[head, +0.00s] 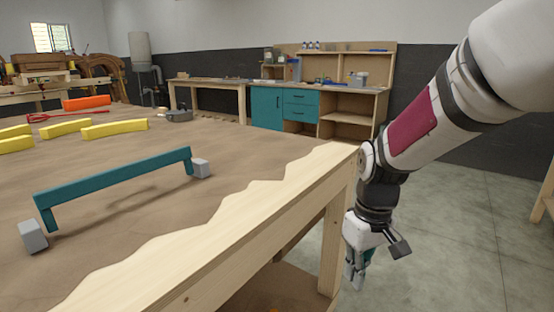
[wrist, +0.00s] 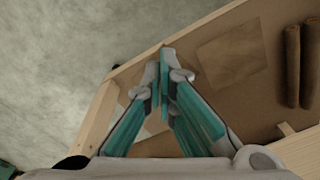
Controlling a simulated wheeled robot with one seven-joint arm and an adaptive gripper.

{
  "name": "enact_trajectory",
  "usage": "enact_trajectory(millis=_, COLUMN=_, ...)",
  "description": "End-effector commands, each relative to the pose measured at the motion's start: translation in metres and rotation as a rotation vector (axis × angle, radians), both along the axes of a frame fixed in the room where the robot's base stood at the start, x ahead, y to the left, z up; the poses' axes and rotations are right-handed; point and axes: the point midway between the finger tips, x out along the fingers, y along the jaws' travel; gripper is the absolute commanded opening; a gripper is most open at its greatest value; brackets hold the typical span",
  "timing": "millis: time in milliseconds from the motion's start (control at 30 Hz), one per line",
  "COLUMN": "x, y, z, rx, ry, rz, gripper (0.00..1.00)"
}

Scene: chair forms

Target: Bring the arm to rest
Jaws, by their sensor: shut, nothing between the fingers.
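My gripper (head: 356,270) hangs pointing down beside the right end of the workbench (head: 250,228), clear of its top. My white arm with a dark red band comes in from the upper right. In the wrist view my gripper (wrist: 162,88) has its teal fingers closed together with nothing between them. Below the fingers the wrist view shows the bench's lower shelf (wrist: 262,20) and the grey floor (wrist: 50,60).
A teal bar (head: 120,180) with bent ends stands on the bench between two grey blocks (head: 33,236) (head: 201,168). Yellow pieces (head: 115,128) and an orange piece (head: 87,102) lie further back. Two brown rolls (wrist: 292,65) lie on the shelf. Open floor (head: 450,220) is at the right.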

Motion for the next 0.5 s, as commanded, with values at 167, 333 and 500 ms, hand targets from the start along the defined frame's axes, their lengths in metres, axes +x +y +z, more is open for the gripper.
enact_trajectory(millis=167, x=-0.059, y=-0.008, z=0.048, rx=-0.001, ry=-0.008, rz=-0.081, gripper=0.0)
enact_trajectory(millis=333, x=-0.119, y=-0.014, z=0.077, rx=-0.005, ry=-0.008, rz=-0.16, gripper=0.0)
enact_trajectory(millis=500, x=-0.179, y=-0.021, z=0.093, rx=-0.013, ry=-0.008, rz=-0.24, gripper=0.0)
